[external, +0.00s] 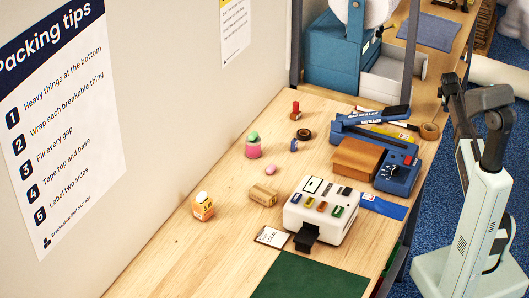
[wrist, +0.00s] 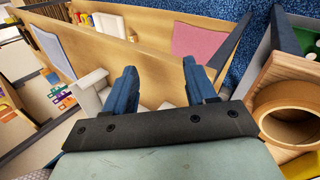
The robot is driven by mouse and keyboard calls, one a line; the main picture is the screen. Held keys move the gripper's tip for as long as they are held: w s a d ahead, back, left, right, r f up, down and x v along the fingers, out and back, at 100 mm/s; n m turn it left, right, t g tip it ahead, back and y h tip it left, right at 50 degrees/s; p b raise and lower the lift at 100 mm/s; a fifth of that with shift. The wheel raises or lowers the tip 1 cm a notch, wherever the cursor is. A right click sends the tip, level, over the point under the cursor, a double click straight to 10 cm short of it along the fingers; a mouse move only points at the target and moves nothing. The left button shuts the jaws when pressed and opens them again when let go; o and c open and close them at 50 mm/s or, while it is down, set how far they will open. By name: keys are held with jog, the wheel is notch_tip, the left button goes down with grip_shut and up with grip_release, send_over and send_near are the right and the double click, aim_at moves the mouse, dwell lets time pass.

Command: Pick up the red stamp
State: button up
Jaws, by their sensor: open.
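The red stamp (external: 295,110) stands upright on the wooden table toward the back, small, with a red top. It is left of the blue tape machine and behind a dark tape roll. I cannot make it out in the wrist view. My gripper (wrist: 160,82) shows in the wrist view with its two blue fingers apart and nothing between them. In the external view my arm is at the right, beside the table and well away from the stamp; its fingers cannot be made out there.
A dark tape roll (external: 304,134), a small blue item (external: 294,145) and a pink-and-green bottle (external: 253,146) stand near the stamp. The front left tabletop is mostly clear.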

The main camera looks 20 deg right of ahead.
jog(key=w+a+r+n+t+y, duration=0.1)
jog(key=w+a+r+n+t, duration=0.1)
jog(key=a+r, duration=0.65)
jog(key=w+a+r+n+t+y, duration=0.1)
jog(key=a+r, duration=0.3)
jog(key=r, duration=0.9)
jog(key=w+a+r+t+y, duration=0.1)
jog(key=a+r+y, duration=0.1)
jog(key=a+r, duration=0.35)
jog(key=m+g+y, duration=0.5)
send_over(295, 105)
jog(key=s+d, duration=0.4)
jog(key=d, duration=0.2)
notch_tip(295, 105, down, 18)
jog(key=x, duration=1.4)
jog(key=shift+a+r, duration=0.1)
jog(key=shift+a, duration=0.1)
grip_shut()
